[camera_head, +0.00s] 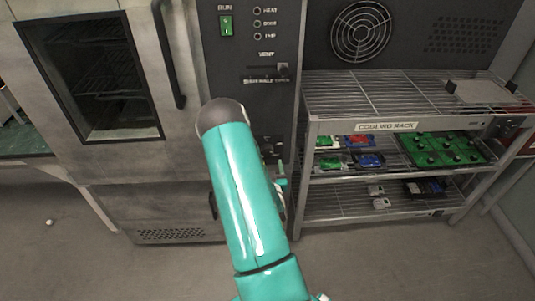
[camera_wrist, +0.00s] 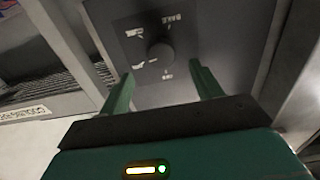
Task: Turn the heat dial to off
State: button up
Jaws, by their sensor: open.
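The heat dial (camera_wrist: 160,55) is a dark round knob on a grey panel in the wrist view, with small white labels around it. One label at the upper right seems to read BAKE; the others are too blurred to read surely, and which one the dial points at is unclear. My gripper (camera_wrist: 163,82) is open and empty, its two green fingers spread below the dial in the picture, one on each side, with no contact visible. In the head view my teal arm covers much of the lower control panel and hides most of the gripper.
The oven (camera_head: 185,205) has a windowed door with a long handle (camera_head: 168,55). A wire cooling rack (camera_head: 310,115) with circuit boards stands close on the right. The floor in front is clear.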

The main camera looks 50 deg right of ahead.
aim_at(267, 153)
jog(key=x, duration=0.7)
jog(key=shift+a, duration=0.15)
jog(key=shift+c, duration=0.5)
jog(key=c, duration=0.9)
